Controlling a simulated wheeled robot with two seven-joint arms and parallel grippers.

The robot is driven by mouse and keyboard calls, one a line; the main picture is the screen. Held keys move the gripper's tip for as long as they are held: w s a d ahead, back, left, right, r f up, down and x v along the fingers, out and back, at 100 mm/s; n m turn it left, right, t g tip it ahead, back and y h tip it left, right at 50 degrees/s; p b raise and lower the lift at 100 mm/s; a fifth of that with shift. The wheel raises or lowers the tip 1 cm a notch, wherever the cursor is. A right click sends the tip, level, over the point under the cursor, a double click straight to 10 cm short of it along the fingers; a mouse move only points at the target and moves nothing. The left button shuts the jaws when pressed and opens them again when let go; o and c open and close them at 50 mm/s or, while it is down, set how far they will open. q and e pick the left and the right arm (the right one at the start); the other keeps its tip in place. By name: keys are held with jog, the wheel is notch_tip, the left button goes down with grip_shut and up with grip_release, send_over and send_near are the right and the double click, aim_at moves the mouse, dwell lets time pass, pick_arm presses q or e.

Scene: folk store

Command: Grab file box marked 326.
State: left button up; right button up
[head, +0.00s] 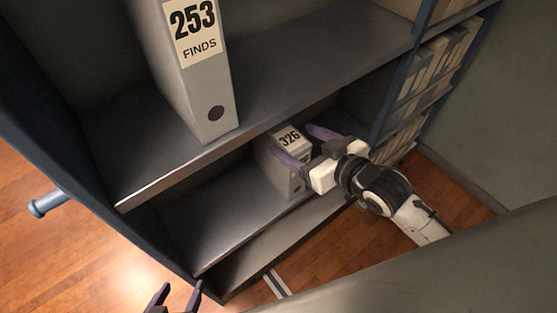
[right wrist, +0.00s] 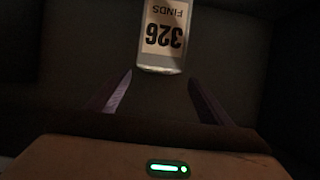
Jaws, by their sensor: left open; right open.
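The file box marked 326 (head: 292,184) stands upright on the lower shelf in the head view, partly hidden behind my right gripper. In the right wrist view the file box (right wrist: 162,38) shows its label upside down, just beyond the fingertips. My right gripper (head: 305,143) is open, with one finger on each side of the box's front in the head view; it also shows in the right wrist view (right wrist: 160,92). I see no contact with the box. My left gripper (head: 178,294) is open and empty at the bottom edge of the head view, outside the shelf.
A file box marked 253 FINDS (head: 205,85) stands on the upper shelf (head: 275,90), above and left of box 326. The lower shelf (head: 225,225) is bare to the left. A blue handle (head: 48,203) sticks out at left. Another shelf unit with several boxes (head: 425,85) stands at right.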

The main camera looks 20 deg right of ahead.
aim_at(285, 133)
jog(key=x, duration=0.8)
jog(key=shift+w+d+f+b, duration=0.1)
jog(key=shift+w+f+b, duration=0.15)
jog(key=shift+f+b, duration=0.15)
grip_shut()
jog(key=shift+w+r, duration=0.1)
jog(key=shift+r, duration=0.15)
